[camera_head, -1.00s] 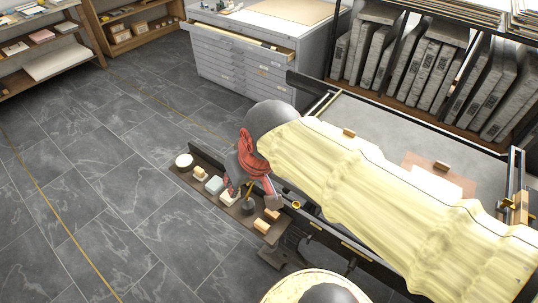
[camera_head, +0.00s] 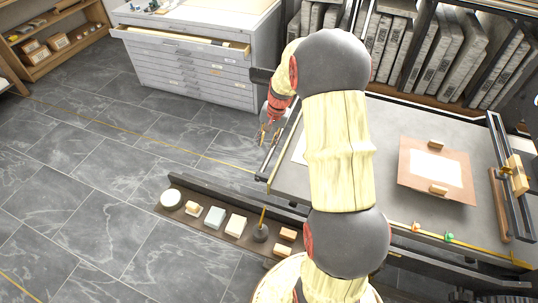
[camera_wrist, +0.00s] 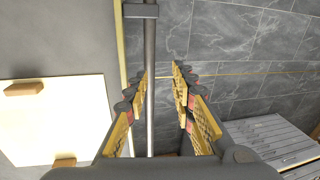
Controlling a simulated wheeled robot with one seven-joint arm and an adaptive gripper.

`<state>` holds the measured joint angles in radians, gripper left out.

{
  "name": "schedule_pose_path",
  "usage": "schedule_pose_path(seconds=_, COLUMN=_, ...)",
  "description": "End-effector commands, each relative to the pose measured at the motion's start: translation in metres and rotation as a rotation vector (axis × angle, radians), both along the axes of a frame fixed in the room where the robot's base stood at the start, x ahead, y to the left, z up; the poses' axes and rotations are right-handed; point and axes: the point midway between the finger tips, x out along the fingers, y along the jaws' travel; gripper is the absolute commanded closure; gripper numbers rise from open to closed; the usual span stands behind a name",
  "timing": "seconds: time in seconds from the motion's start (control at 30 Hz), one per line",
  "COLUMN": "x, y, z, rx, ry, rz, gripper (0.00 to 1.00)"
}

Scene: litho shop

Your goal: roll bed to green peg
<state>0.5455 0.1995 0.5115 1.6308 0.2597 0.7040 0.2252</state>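The press bed (camera_head: 385,130) is a flat grey slab at the right, carrying a brown board with a white sheet (camera_head: 436,167). The green peg (camera_head: 449,237) stands on the front rail, right of an orange peg (camera_head: 416,227). My arm hides part of the bed and front rail.
A low shelf (camera_head: 172,208) with small blocks and a dark pot runs along the front left. A flat-file cabinet (camera_head: 190,70) stands behind with a drawer ajar. Racked stones (camera_head: 440,70) line the back. The tiled floor at left is clear.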

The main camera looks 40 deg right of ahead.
Motion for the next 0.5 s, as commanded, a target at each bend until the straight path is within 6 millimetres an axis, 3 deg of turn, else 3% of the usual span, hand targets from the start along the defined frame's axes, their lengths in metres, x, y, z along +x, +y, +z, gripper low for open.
schedule_pose_path(seconds=0.1, x=0.0, y=-0.018, z=-0.026, rx=0.019, ry=0.015, rz=-0.05, gripper=0.75)
schedule_pose_path(seconds=0.2, x=0.0, y=-0.024, z=-0.036, rx=0.025, ry=0.018, rz=-0.069, gripper=0.75)
schedule_pose_path(seconds=0.5, x=0.003, y=-0.023, z=-0.062, rx=0.03, ry=0.023, rz=-0.075, gripper=0.75)
